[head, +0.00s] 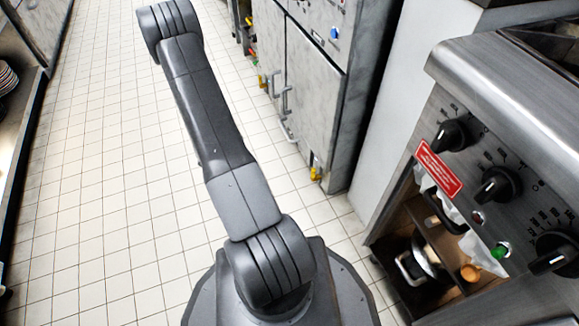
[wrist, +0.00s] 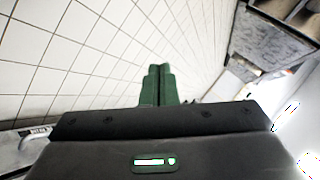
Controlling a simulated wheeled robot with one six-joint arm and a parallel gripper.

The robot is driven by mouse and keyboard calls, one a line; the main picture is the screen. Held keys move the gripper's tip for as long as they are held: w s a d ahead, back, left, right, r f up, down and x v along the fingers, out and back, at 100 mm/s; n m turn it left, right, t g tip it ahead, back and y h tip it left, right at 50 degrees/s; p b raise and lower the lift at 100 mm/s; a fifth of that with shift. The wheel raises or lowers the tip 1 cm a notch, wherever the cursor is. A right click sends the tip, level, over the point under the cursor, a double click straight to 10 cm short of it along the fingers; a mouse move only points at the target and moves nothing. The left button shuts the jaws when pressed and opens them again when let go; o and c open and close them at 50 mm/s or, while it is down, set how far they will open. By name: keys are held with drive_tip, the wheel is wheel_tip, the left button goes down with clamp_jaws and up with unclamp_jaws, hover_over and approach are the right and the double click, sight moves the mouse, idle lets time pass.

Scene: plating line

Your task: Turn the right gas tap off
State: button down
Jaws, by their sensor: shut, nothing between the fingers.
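My gripper (wrist: 158,72) shows in the wrist view, its two dark green fingers together and empty, pointing away from the camera. The fingers touch nothing that I can see. In the head view only my arm shows, and the gripper is out of frame. Small yellow fittings that look like gas taps sit low along the cabinets in the head view: one yellow fitting (head: 314,174) at the near cabinet's foot and another yellow fitting (head: 262,82) farther back, near red and green bits. I cannot tell which is the right gas tap or how its handle is turned.
A steel range front (head: 520,120) with black knobs (head: 498,185) stands at the right, above an open shelf holding a pan (head: 420,262). Grey cabinets (head: 310,75) stand behind. The tiled floor (head: 110,190) at the left is clear.

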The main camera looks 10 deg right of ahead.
drive_tip(key=s+a+f+m+y+b, duration=0.1)
drive_tip(key=s+a+f+y+b, duration=0.1)
drive_tip(key=a+f, duration=0.3)
drive_tip(key=s+a+f+m+y+b, duration=0.1)
drive_tip(key=a+f, duration=0.5)
drive_tip(key=f, duration=0.6)
drive_tip(key=s+y+b, duration=0.1)
drive_tip(key=s+y, duration=0.1)
drive_tip(key=shift+a+f+y+b, duration=0.15)
drive_tip(key=shift+f+y+b, duration=0.1)
drive_tip(key=shift+y+b, duration=0.15)
